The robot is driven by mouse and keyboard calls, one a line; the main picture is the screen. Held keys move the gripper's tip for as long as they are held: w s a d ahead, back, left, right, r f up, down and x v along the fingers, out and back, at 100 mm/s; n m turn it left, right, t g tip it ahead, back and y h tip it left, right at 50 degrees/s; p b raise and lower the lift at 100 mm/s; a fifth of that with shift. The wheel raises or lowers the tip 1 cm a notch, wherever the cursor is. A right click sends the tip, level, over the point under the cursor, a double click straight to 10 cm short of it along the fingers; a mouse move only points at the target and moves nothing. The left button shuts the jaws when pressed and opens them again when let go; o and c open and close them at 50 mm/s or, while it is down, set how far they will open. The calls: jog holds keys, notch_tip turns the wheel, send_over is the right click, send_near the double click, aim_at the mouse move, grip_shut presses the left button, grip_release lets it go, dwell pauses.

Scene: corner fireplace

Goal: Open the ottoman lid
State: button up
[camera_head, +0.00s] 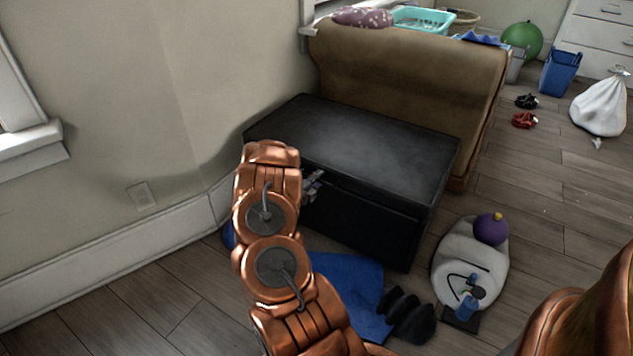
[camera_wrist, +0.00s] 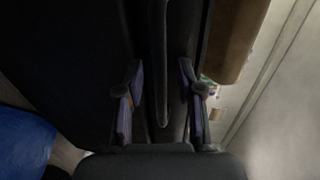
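The ottoman (camera_head: 318,200) is a black box standing against the brown sofa's end. Its lid (camera_head: 355,138) lies flat and closed on top. In the head view my gripper (camera_head: 313,184) is at the ottoman's front face, just below the lid's edge toward the left; my arm partly hides it. In the wrist view my gripper (camera_wrist: 160,80) has its two fingers apart. A narrow dark bar or edge (camera_wrist: 160,45) runs between the fingers, with gaps on both sides. It is too dark to tell whether anything touches it.
A blue cloth (camera_head: 345,285), dark shoe-like items (camera_head: 405,315) and a pale bag (camera_head: 465,262) with a purple ball (camera_head: 491,229) lie on the floor before the ottoman. The wall (camera_head: 200,90) is close on the left. The sofa (camera_head: 410,75) stands behind.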

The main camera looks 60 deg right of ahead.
jog(key=shift+c, duration=0.2)
grip_shut()
dwell(0.5)
